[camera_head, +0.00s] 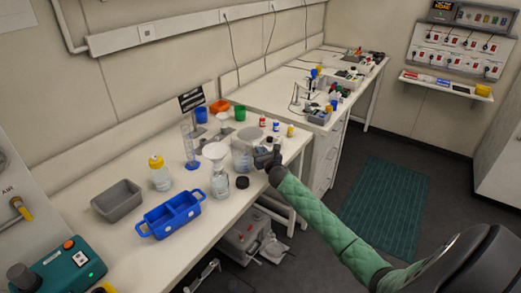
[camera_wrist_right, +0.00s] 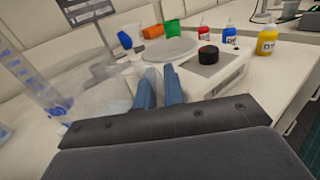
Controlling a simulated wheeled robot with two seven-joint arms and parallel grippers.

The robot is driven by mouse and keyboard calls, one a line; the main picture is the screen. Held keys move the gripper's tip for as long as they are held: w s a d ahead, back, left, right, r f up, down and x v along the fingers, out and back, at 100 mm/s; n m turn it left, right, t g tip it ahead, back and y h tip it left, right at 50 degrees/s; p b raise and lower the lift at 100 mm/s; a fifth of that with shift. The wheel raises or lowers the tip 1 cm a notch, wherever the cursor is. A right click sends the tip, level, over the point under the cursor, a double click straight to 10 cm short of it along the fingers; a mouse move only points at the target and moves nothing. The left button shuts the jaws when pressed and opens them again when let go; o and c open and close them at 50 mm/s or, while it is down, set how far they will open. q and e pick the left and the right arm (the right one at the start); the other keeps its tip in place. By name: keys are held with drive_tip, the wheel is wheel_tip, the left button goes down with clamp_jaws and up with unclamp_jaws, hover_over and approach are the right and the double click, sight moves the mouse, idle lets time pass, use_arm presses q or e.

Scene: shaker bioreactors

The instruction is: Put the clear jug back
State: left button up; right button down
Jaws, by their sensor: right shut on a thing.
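The clear jug (camera_head: 241,160) stands upright or nearly so near the right end of the bench; I cannot tell whether its base touches the top. My right gripper (camera_head: 262,160) reaches it from the right and is shut on it, probably at its handle. In the right wrist view the gripper's blue fingers (camera_wrist_right: 160,90) are close together, with the jug's transparent, blurred body (camera_wrist_right: 100,95) to their left. The exact grip is hard to see. My left gripper is not in view.
A black cap (camera_head: 242,182) lies in front. A white device with a black knob (camera_wrist_right: 208,54) is close behind the fingers. A blue tray (camera_head: 170,214) and grey bin (camera_head: 117,200) are farther left.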

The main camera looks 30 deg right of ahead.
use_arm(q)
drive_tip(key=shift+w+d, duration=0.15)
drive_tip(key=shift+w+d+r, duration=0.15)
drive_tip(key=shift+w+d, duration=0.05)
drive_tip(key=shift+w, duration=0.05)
use_arm(e)
drive_tip(key=c, duration=1.5)
unclamp_jaws()
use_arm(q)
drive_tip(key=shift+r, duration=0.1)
